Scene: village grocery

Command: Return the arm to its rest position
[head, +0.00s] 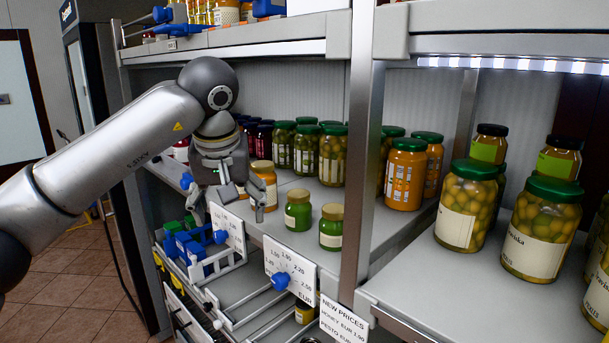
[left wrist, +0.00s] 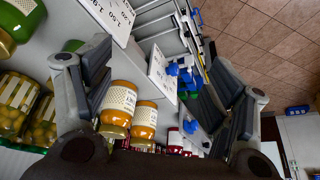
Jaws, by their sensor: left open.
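My left arm (head: 110,150) reaches in from the left in the head view. Its gripper (head: 228,203) hangs at the front edge of the middle shelf, open, with no object between its fingers. Honey-coloured jars (head: 266,178) stand just behind it, partly hidden by it. In the left wrist view the open gripper (left wrist: 155,78) has its fingers wide apart, with two orange jars (left wrist: 118,108) behind the gap between them. My right gripper is not in view.
Two small green jars (head: 298,210) stand right of the gripper on the middle shelf (head: 285,240). Price cards (head: 290,272) line its front edge. A metal upright (head: 362,150) separates it from the right shelf with large olive jars (head: 467,205). Floor (head: 75,275) is open at left.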

